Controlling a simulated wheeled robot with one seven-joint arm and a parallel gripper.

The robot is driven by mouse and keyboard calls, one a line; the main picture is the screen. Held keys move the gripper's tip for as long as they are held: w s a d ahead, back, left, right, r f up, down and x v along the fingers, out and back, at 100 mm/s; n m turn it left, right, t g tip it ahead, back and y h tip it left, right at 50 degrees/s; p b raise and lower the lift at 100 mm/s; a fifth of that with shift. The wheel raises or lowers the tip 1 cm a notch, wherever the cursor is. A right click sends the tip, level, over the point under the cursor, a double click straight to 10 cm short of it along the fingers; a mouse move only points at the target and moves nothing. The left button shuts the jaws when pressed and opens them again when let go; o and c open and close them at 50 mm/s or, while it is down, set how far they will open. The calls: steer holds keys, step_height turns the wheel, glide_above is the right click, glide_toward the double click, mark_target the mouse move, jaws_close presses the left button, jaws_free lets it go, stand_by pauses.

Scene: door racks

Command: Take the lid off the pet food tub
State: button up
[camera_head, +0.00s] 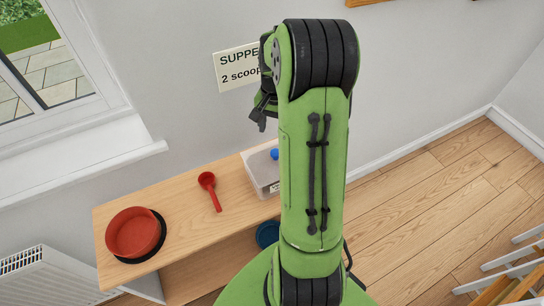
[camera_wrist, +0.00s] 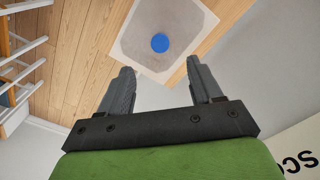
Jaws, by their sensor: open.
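The pet food tub (camera_head: 262,176) stands on the wooden bench, partly hidden behind my arm in the head view. Its lid (camera_wrist: 187,27) shows from above in the wrist view as a pale, squarish, translucent top with a round blue knob (camera_wrist: 160,42) in the middle. The knob also shows at the edge of my arm in the head view (camera_head: 275,154). The lid is on the tub. My gripper (camera_wrist: 157,82) is open and empty, with its two dark fingers apart. In the wrist view the knob lies beyond the fingertips, roughly in line with the gap between them.
A red scoop (camera_head: 209,188) and a red bowl (camera_head: 133,233) on a dark round mat lie on the bench (camera_head: 185,205) left of the tub. A blue bowl (camera_head: 267,234) sits lower down. A sign (camera_head: 236,68) is on the wall. A radiator (camera_head: 40,278) stands at lower left.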

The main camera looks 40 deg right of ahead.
mark_target(276, 152)
steer(key=f, duration=1.2)
steer(key=shift+w+d+f, duration=0.15)
steer(key=shift+d+f, duration=0.1)
steer(key=shift+d, duration=0.15)
steer(key=shift+a+r, duration=0.1)
steer(key=shift+c, duration=0.5)
steer(key=c, duration=1)
steer(key=shift+r, duration=0.1)
step_height(276, 152, up, 10)
steer(key=shift+f, duration=0.1)
